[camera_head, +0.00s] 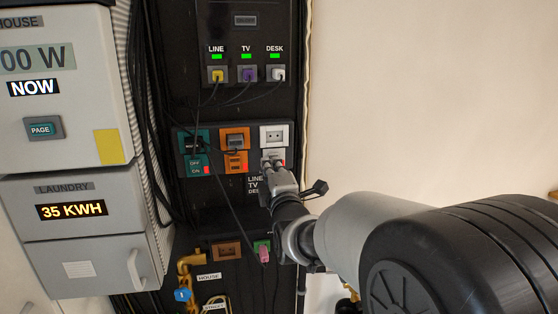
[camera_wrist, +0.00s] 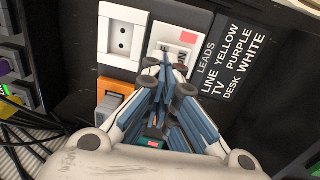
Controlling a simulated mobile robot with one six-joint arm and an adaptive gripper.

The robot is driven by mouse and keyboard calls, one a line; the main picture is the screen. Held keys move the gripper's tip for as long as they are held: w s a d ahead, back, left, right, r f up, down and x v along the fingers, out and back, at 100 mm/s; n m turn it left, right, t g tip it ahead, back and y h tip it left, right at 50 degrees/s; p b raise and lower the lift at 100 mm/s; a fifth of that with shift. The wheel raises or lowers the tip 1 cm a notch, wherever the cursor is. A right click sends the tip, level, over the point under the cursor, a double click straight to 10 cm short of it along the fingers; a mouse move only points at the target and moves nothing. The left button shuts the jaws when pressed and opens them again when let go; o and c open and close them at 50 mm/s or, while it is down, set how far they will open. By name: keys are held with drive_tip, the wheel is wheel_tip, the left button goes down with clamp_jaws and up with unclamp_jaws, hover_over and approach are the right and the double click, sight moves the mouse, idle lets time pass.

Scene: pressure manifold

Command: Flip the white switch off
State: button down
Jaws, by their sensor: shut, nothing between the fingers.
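The white switch (camera_head: 266,154) sits below a white socket (camera_head: 274,136) on the black panel, at the right end of a row of coloured units. My gripper (camera_head: 273,165) covers much of it in the head view. In the wrist view the white switch (camera_wrist: 172,40) shows just beyond the fingertips, with a red mark (camera_wrist: 188,38) and partly hidden lettering. My gripper (camera_wrist: 166,66) is shut and empty, its tips at the switch's near edge. I cannot tell whether they touch it, nor which way the rocker is tilted.
Left of it are an orange switch (camera_head: 235,161) and a teal switch (camera_head: 196,163) with OFF and ON labels. Yellow, purple and white plugs (camera_head: 248,74) sit above, with cables hanging down. A leads label (camera_wrist: 232,58) is beside the switch. Grey meter boxes (camera_head: 85,225) stand left.

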drive_tip(key=shift+w+a, duration=0.15)
drive_tip(key=shift+w, duration=0.5)
drive_tip(key=shift+w+a+r+b, duration=0.1)
drive_tip(key=shift+w+r+b, duration=0.2)
drive_tip(key=shift+b, duration=0.2)
drive_tip(key=shift+f, duration=0.1)
